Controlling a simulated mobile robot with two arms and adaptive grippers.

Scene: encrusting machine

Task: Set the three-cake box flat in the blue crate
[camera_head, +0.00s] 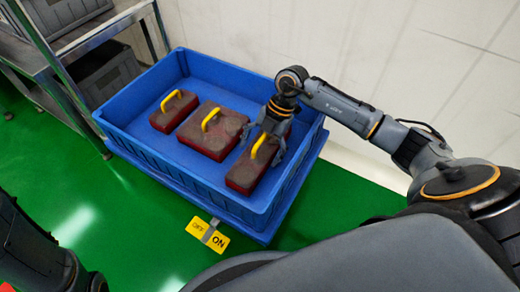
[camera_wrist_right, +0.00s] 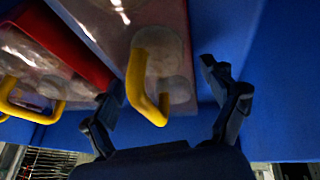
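The blue crate (camera_head: 172,163) holds three red boxes with clear lids and yellow handles. The right box (camera_head: 243,176) lies flat on the crate floor, near its right wall. My right gripper (camera_head: 263,143) is over this box, beside its yellow handle (camera_head: 259,146). In the right wrist view, the gripper (camera_wrist_right: 162,78) is open, with the handle (camera_wrist_right: 138,85) between its spread fingers and not clamped. Round shapes show under the lid (camera_wrist_right: 172,45); their number cannot be told, so which box is the three-cake one is unclear. My left gripper is not in view.
A wider middle box (camera_head: 205,143) and a narrow left box (camera_head: 166,119) lie alongside in the crate. A metal rack (camera_head: 95,35) with grey bins stands at the left. The white wall (camera_head: 350,45) is close behind. A yellow label (camera_head: 207,234) is at the crate's front.

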